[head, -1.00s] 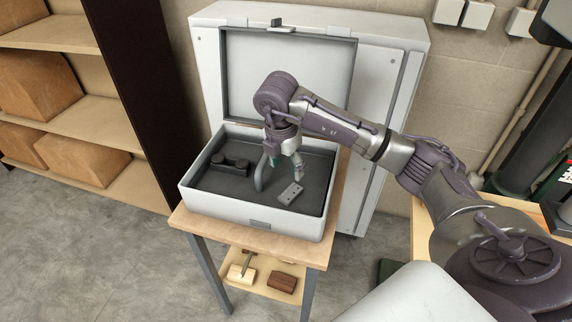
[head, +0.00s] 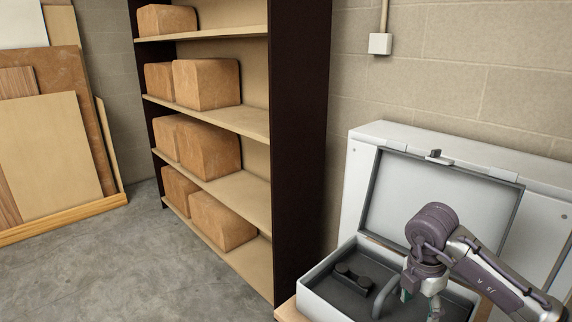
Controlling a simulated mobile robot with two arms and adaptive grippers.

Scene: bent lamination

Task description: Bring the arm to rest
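My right arm comes in from the lower right in the head view. Its gripper (head: 420,299) points down over the open case, close to the grey curved handle-like piece (head: 387,296). The finger tips are partly cut by the lower picture edge, so I cannot tell whether they are open or shut. The light grey case (head: 319,277) has its lid (head: 455,200) raised behind the gripper. A dark double-knobbed piece (head: 352,281) lies in the case's dark inside. My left gripper is not in view.
A dark-sided shelf (head: 300,140) with several brown blocks (head: 207,84) stands left of the case. Wooden boards (head: 50,140) lean at the far left. A large pale cabinet (head: 362,160) stands behind the case. The concrete floor (head: 110,265) at lower left is clear.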

